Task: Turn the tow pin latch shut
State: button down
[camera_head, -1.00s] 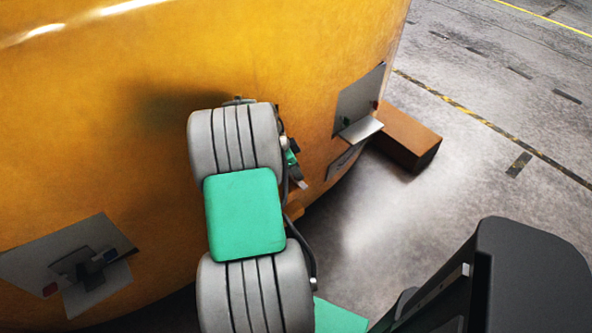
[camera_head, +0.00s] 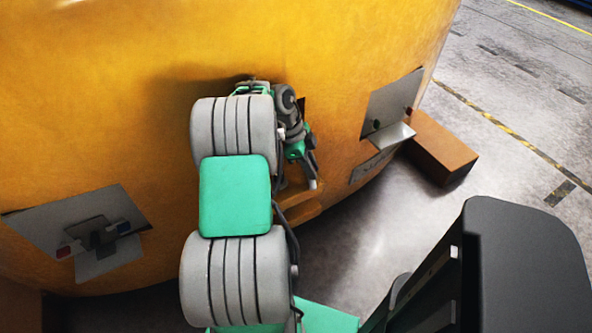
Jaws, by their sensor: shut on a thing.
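The far end of my arm, grey and green, is close against a large yellow casting (camera_head: 130,110). My gripper (camera_head: 310,174) is small and partly covered by my own wrist and forearm. It is just above an orange-yellow ledge (camera_head: 302,207) low on the casting. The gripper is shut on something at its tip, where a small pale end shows. The tow pin latch itself is not clearly visible. How far it is turned cannot be told.
A metal plate with a dark bracket (camera_head: 85,235) is on the casting at left. Another plate with a shelf (camera_head: 392,105) is at right. A brown block (camera_head: 440,150) lies on the floor beside the casting. Open grey floor with a yellow-black line (camera_head: 505,130) extends right.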

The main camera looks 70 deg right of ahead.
jog(key=c, duration=1.3)
grip_release()
jog(key=shift+r, duration=0.1)
jog(key=shift+r, duration=0.4)
jog(key=s+a+r, duration=0.3)
jog(key=a+r, duration=0.9)
jog(key=a, duration=0.1)
jog(key=shift+s+a, duration=0.2)
jog(key=shift+a, duration=0.1)
